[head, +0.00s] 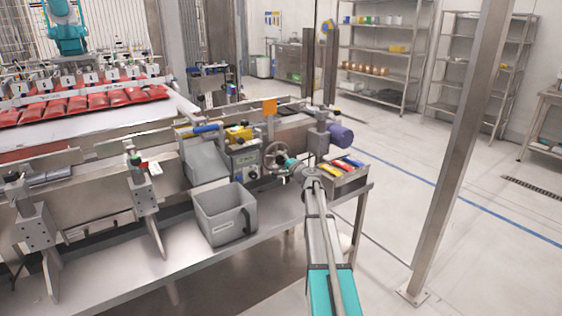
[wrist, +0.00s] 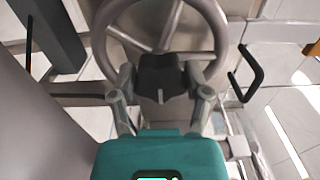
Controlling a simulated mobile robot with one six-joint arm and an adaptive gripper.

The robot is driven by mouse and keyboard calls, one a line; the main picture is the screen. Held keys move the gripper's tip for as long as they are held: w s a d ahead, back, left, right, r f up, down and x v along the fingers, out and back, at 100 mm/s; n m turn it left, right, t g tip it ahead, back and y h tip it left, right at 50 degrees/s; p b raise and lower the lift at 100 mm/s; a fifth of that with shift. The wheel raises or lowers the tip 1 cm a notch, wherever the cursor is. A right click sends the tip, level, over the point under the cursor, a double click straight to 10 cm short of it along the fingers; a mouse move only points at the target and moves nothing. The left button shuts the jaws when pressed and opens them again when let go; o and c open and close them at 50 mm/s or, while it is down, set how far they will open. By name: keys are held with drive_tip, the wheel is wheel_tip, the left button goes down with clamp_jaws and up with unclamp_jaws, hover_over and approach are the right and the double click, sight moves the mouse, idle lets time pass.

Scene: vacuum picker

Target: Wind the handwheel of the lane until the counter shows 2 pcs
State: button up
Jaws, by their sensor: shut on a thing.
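The grey spoked handwheel (head: 274,149) stands at the right end of the lane, beside a small counter unit (head: 246,160) whose reading is too small to make out. In the wrist view the handwheel (wrist: 101,38) fills the upper middle, its rim and spokes close ahead. My gripper (head: 286,161) is at the wheel, reached from the front right. In the wrist view my gripper (wrist: 163,88) has its two grey fingers on either side of a dark block at the wheel. It is shut on the handwheel; the exact contact is partly hidden.
A grey bin (head: 222,226) stands on the bench shelf below the lane. A tray of coloured items (head: 346,165) and a purple motor (head: 341,136) are right of the wheel. A steel post (head: 455,150) rises farther right. Red bags (head: 80,103) lie at left.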

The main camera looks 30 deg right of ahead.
drive_tip(key=o, duration=1.1)
drive_tip(key=shift+o, duration=0.2)
drive_tip(key=shift+s, duration=0.1)
drive_tip(key=s+d, duration=0.1)
drive_tip(key=s, duration=1)
drive_tip(key=shift+s, duration=0.35)
